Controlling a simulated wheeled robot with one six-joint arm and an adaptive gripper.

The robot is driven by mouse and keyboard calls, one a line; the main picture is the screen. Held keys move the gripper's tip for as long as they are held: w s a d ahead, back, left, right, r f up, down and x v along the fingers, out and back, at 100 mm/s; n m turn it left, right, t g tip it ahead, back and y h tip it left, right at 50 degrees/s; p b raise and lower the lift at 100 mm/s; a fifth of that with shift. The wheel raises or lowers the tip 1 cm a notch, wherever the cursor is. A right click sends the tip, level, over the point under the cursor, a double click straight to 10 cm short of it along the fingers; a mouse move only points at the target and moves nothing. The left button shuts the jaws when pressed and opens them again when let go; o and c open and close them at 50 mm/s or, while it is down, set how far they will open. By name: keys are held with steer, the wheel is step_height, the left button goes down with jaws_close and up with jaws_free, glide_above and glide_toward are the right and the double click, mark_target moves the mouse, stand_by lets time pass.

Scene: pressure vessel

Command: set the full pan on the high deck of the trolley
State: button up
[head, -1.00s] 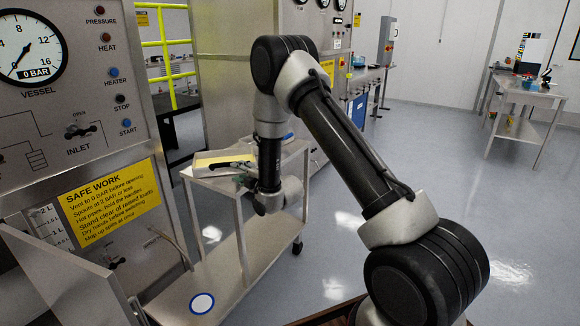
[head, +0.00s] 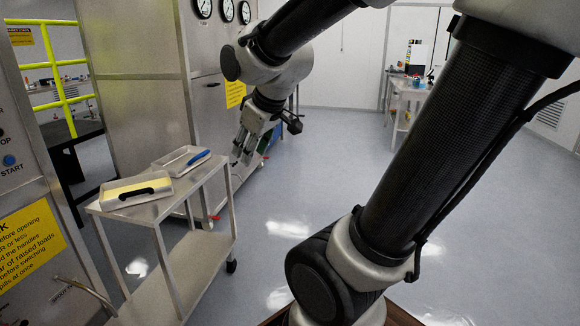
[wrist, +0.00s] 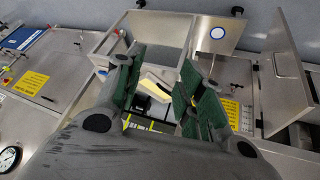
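The full pan (head: 122,197), a shallow pale tray with yellow contents and a black handle, lies flat on the high deck (head: 152,211) of the trolley, at its near left in the head view. The yellow also shows between my fingers in the wrist view (wrist: 157,86), some distance off. My gripper (head: 241,160) is open and empty, to the right of the trolley and apart from the pan. Its green-padded fingers stand well apart in the wrist view (wrist: 160,88).
A second pan (head: 180,162) with a blue handle sits behind the full pan on the deck. The control panel (head: 22,165) stands at left, steel cabinets (head: 135,100) behind. Open floor (head: 310,190) lies right of the trolley; a table (head: 408,90) stands far off.

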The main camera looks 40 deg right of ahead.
steer(key=s+m+g, duration=0.2)
steer(key=s+m, duration=0.1)
steer(key=s, duration=1)
steer(key=shift+s+d+f+m, duration=0.2)
steer(key=shift+s+d+m, duration=0.05)
steer(key=shift+d+m, duration=0.1)
